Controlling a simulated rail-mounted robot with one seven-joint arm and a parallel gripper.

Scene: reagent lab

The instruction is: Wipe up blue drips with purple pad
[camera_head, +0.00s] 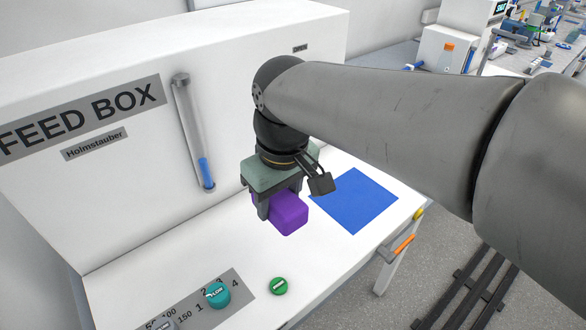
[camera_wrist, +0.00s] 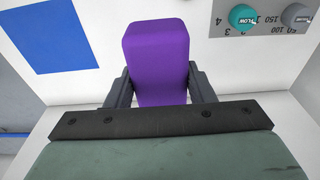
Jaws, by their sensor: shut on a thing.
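The purple pad (camera_head: 290,218) is a soft-edged block held between the two fingers of my gripper (camera_head: 280,198). In the wrist view the pad (camera_wrist: 157,58) stands out past the fingers, with one finger against each side. My gripper points down at the white worktop (camera_head: 190,253). I cannot tell whether the pad touches the worktop. A flat blue square (camera_head: 354,200) lies on the worktop to the right of the pad, and it also shows in the wrist view (camera_wrist: 58,35) at the upper left. I see no separate blue drips; the pad and gripper hide some worktop.
The white feed box panel (camera_head: 240,60) rises behind the worktop, carrying a clear tube (camera_head: 191,130) with blue at its bottom. A teal knob (camera_head: 217,294) and a green button (camera_head: 278,286) sit at the front. An orange handle (camera_head: 403,245) is on the right edge.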

